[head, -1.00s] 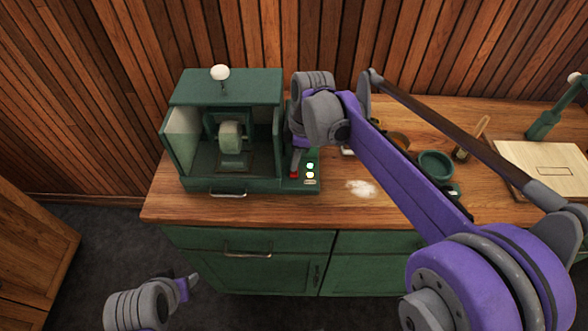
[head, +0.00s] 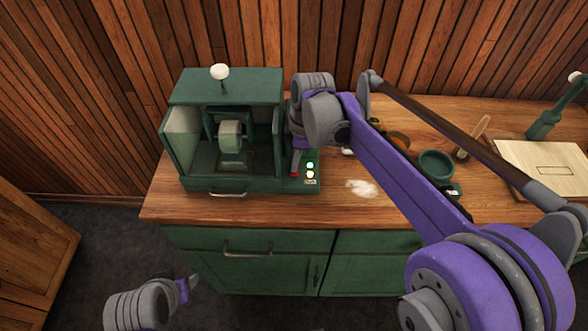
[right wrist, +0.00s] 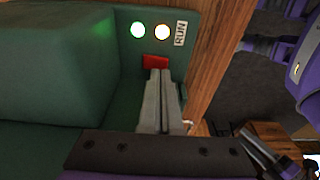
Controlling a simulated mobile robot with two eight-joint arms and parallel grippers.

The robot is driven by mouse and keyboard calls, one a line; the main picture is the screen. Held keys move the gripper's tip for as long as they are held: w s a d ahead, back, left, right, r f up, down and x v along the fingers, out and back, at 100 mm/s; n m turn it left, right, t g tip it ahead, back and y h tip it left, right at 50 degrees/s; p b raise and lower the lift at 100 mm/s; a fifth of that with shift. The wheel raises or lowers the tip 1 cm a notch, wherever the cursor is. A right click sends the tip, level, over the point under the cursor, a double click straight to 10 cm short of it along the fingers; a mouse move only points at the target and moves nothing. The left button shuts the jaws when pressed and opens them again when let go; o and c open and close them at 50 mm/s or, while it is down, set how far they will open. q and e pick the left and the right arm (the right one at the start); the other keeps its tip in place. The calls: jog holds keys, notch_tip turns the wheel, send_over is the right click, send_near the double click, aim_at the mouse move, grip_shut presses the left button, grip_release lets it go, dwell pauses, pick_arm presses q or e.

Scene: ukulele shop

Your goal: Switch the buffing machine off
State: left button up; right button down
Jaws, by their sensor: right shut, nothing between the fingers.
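The green buffing machine (head: 225,88) stands on the left part of the wooden bench, with its pale wheel (head: 229,134) inside the open-fronted housing. Its control panel shows a lit green lamp (right wrist: 138,30), a lit whitish lamp (right wrist: 162,32) and a RUN label (right wrist: 180,34). A red switch (right wrist: 155,62) sits below the lamps. My right gripper (head: 296,170) is shut and empty, its fingertips (right wrist: 158,73) right at the red switch; I cannot tell whether they touch it. My left gripper (head: 189,283) is low, in front of the cabinet; its jaw state is unclear.
White powder or fluff (head: 361,188) lies on the bench right of the machine. A green bowl (head: 436,164), a brush-like tool (head: 474,138) and a pale board (head: 545,170) are farther right. The wood-slat wall closes off the back. Green cabinets (head: 262,262) are below.

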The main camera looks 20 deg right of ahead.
aim_at(296, 174)
pick_arm(q)
jog(key=shift+s+f+b, duration=0.15)
jog(key=shift+f+b, duration=0.25)
jog(key=shift+f, duration=0.1)
pick_arm(e)
jog(key=shift+f, duration=0.8)
pick_arm(q)
jog(key=r+p, duration=0.1)
jog(key=w+r+p, duration=0.1)
jog(key=r, duration=0.1)
jog(key=w+r+p, duration=0.1)
jog(key=r+p, duration=0.1)
jog(key=shift+r, duration=0.15)
pick_arm(e)
notch_tip(296, 174, up, 7)
pick_arm(q)
jog(key=shift+s, duration=0.1)
pick_arm(e)
jog(key=shift+s, duration=0.1)
jog(key=shift+s+d+m, duration=0.1)
jog(key=shift+s+m, duration=0.2)
jog(key=s+d+f+m+t+h, duration=0.1)
jog(key=s+d+f+m+t, duration=0.1)
jog(key=s+m, duration=0.5)
jog(key=s+d+f+m+t, duration=0.2)
jog(key=s+f+m, duration=0.3)
jog(key=s, duration=0.6)
jog(key=shift+s+d+f+m+t+h, duration=0.2)
jog(key=shift+s+f+m+t+h, duration=0.3)
jog(key=shift+m, duration=0.6)
